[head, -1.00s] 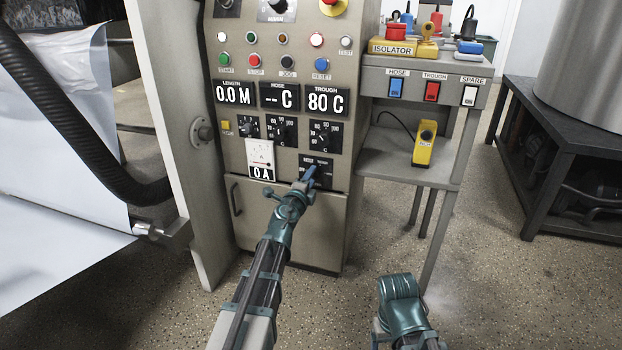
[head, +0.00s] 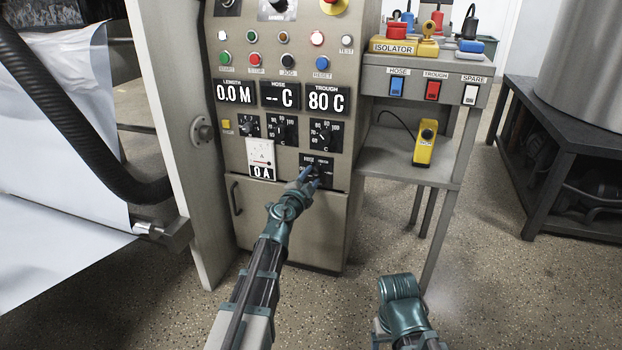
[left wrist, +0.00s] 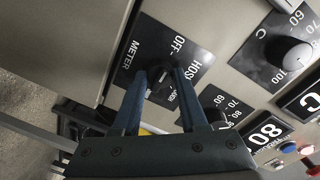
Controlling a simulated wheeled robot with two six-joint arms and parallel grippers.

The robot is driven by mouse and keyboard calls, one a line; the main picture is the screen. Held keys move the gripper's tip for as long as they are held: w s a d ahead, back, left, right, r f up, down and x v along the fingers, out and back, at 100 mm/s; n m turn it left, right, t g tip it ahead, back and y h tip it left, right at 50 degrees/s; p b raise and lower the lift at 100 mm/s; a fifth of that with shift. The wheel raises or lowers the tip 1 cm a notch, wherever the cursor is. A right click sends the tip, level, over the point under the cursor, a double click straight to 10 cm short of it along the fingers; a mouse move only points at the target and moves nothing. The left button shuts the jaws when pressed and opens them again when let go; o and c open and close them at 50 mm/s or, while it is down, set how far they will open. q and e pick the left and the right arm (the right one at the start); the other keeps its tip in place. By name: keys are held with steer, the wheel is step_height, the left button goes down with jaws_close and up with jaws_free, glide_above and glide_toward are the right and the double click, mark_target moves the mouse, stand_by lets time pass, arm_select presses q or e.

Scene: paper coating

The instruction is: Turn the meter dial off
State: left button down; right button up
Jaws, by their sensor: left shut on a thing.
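The meter dial is a black knob (left wrist: 163,74) on a black plate (head: 325,163) low on the grey control panel. In the left wrist view, METER, OFF and HOSE can be read on the plate; a further label is partly hidden by a finger. My left gripper (head: 309,179) is at this plate, its blue fingers (left wrist: 158,88) on either side of the knob and shut on it. I cannot tell for sure which label the knob points to. My right gripper is not in view; only part of my right arm shows at the bottom.
Other temperature knobs (head: 324,134) and displays (head: 325,98) are just above. A cabinet door with a handle (head: 236,198) lies below. A side shelf (head: 390,167) stands to the right.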

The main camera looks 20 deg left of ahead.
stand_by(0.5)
arm_select(q)
steer(key=shift+c, duration=2.2)
jaws_free()
steer(key=shift+s, duration=0.1)
